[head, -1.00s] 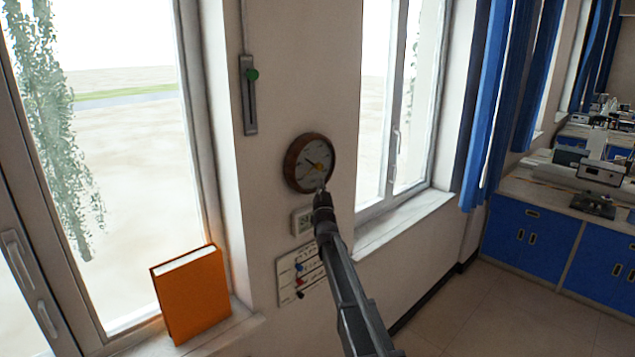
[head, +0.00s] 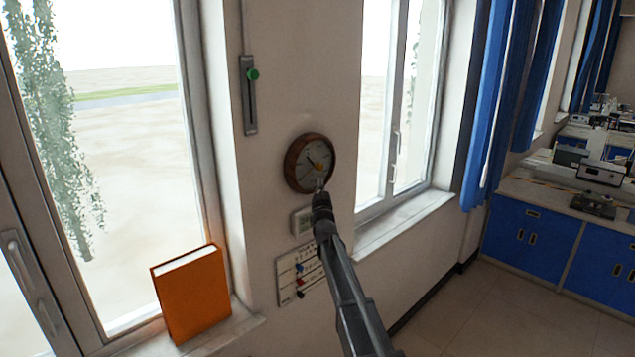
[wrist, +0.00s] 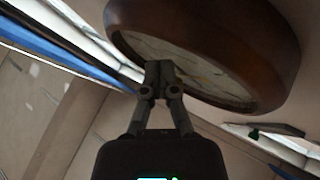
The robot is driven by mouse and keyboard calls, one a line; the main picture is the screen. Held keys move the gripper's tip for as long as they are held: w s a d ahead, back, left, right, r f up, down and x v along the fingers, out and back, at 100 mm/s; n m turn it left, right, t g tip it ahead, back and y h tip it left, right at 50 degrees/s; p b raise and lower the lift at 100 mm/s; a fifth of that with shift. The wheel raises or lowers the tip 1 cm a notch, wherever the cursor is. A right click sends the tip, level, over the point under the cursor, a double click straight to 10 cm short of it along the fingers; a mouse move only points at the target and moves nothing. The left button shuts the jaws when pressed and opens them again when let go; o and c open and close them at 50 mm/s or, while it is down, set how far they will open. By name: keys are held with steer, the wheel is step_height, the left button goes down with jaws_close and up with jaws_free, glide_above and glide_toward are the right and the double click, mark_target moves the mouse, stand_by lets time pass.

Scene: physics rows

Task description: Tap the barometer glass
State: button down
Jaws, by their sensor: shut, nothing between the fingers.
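The barometer (head: 309,162) is a round dial with a brown wooden rim, fixed on the wall between the two windows. Its pale face has dark hands and a small yellow part near the middle. My gripper (head: 320,189) is shut and empty, with its tips at the lower edge of the dial in the head view. In the wrist view, the shut fingertips (wrist: 159,70) overlap the glass of the barometer (wrist: 225,50), close to its face. I cannot tell whether they touch it.
A slider with a green knob (head: 252,75) is on the wall at upper left. An orange book (head: 192,295) stands on the left sill. Blue cabinets (head: 533,243) are at right.

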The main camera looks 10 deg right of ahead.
steer(key=shift+s+d, duration=0.1)
steer(key=shift+s, duration=0.05)
steer(key=shift+s+d, duration=0.35)
steer(key=shift+s, duration=0.1)
stand_by(0.6)
steer(key=shift+s+d, duration=0.75)
steer(key=shift+s, duration=0.3)
steer(key=shift+s+d, duration=0.75)
steer(key=shift+s, duration=0.25)
